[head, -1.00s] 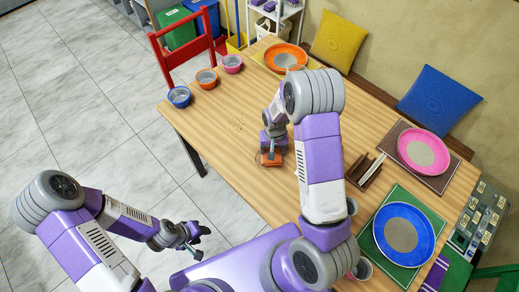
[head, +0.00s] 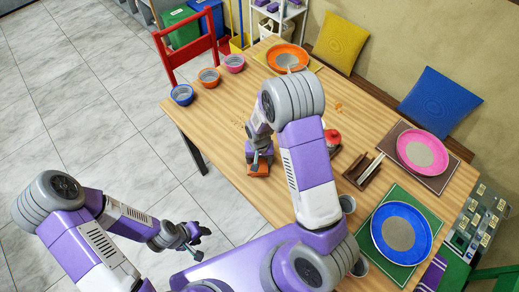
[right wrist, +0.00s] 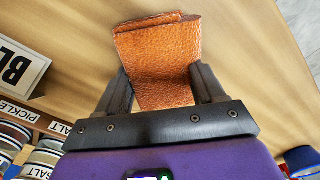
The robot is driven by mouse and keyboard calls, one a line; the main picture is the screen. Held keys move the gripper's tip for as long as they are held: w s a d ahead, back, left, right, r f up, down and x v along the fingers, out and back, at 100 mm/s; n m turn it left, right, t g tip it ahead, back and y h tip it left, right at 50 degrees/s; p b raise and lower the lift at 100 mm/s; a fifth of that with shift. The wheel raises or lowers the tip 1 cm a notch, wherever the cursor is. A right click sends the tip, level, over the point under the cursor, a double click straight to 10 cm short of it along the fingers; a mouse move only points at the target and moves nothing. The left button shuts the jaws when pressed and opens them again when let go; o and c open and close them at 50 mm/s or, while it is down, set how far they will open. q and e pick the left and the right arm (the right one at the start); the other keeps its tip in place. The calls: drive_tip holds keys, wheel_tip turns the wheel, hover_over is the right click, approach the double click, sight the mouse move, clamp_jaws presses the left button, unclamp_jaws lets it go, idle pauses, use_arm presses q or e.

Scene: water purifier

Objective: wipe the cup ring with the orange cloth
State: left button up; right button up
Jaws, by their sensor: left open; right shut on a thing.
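The orange cloth (head: 258,170) is folded and pinched in my right gripper (head: 260,158), low at the table's near left edge. In the right wrist view the cloth (right wrist: 160,60) stands out between the two dark fingers of the right gripper (right wrist: 163,92). I cannot tell whether it presses on the wood. I cannot make out the cup ring now; the gripper, cloth and arm cover part of the table there. My left gripper (head: 190,240) is open and empty, out over the floor left of the table.
The wooden table (head: 215,125) holds several small bowls, such as a blue one (head: 182,94), at its far left corner. Plates on mats stand along the wall side. A wooden holder (head: 362,170) and a red item (head: 332,138) are right of my arm. A red chair (head: 188,48) stands behind.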

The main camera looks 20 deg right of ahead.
wheel_tip(320, 180, up, 3)
drive_tip(key=shift+f+p, duration=0.15)
drive_tip(key=shift+p, duration=0.6)
drive_tip(key=shift+r+p, duration=2.15)
drive_tip(key=shift+r, duration=0.5)
drive_tip(key=shift+r, duration=0.1)
